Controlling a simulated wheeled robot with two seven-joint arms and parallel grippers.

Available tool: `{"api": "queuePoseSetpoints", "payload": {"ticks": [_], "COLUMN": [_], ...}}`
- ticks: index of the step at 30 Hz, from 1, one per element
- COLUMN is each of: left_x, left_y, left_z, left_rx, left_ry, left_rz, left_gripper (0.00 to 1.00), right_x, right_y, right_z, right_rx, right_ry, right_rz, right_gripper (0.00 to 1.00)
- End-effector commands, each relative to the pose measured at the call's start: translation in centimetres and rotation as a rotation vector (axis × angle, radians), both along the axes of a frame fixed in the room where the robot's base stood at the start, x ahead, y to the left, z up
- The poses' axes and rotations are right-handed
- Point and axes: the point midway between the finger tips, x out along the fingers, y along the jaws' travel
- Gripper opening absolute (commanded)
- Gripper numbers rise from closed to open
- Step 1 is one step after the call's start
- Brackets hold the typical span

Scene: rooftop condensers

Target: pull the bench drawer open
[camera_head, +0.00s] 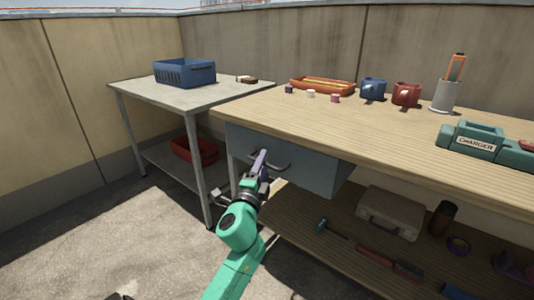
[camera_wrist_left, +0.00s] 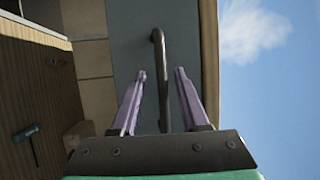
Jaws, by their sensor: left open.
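The bench drawer (camera_head: 310,168) is a blue-grey front under the left end of the wooden bench, and it looks shut. Its dark bar handle (camera_head: 270,162) shows on the front. My left gripper (camera_head: 262,160) is at the handle, partly covering it in the head view. In the left wrist view the gripper (camera_wrist_left: 160,75) is open, with its two purple fingers on either side of the handle (camera_wrist_left: 159,80). The handle bar lies between the fingers, with gaps to both. The drawer front (camera_wrist_left: 130,45) is just beyond the fingertips. My right gripper is not in view.
A lower shelf (camera_head: 300,222) holds a case (camera_head: 391,212) and tools. A grey table (camera_head: 190,95) with a blue crate (camera_head: 184,72) stands at left.

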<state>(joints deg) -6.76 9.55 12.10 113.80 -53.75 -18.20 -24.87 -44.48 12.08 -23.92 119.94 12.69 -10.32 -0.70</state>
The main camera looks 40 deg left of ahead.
Motion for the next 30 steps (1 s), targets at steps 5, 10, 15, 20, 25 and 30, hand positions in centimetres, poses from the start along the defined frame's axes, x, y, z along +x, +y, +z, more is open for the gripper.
{"api": "queuePoseSetpoints", "payload": {"ticks": [5,10,15,20,25,30], "left_x": [-0.04,-0.04,-0.03,-0.03,-0.03,-0.03], "left_y": [-0.07,-0.06,-0.05,-0.05,-0.05,-0.05], "left_z": [0.0,-0.01,-0.02,-0.02,-0.02,-0.02], "left_rx": [0.0,0.0,-0.001,-0.001,-0.001,-0.001], "left_ry": [0.0,0.0,0.001,0.001,0.001,0.001], "left_rz": [0.0,0.0,0.0,0.0,0.0,0.0], "left_gripper": [0.45,0.14,0.0,0.0,0.0,0.0], "right_x": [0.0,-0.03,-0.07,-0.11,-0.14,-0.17], "right_y": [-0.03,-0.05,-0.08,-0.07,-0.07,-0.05], "right_z": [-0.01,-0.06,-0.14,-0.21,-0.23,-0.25], "right_rx": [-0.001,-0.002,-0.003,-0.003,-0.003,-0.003], "right_ry": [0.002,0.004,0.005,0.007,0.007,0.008], "right_rz": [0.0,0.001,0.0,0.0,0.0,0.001], "right_gripper": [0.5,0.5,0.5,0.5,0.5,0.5]}}
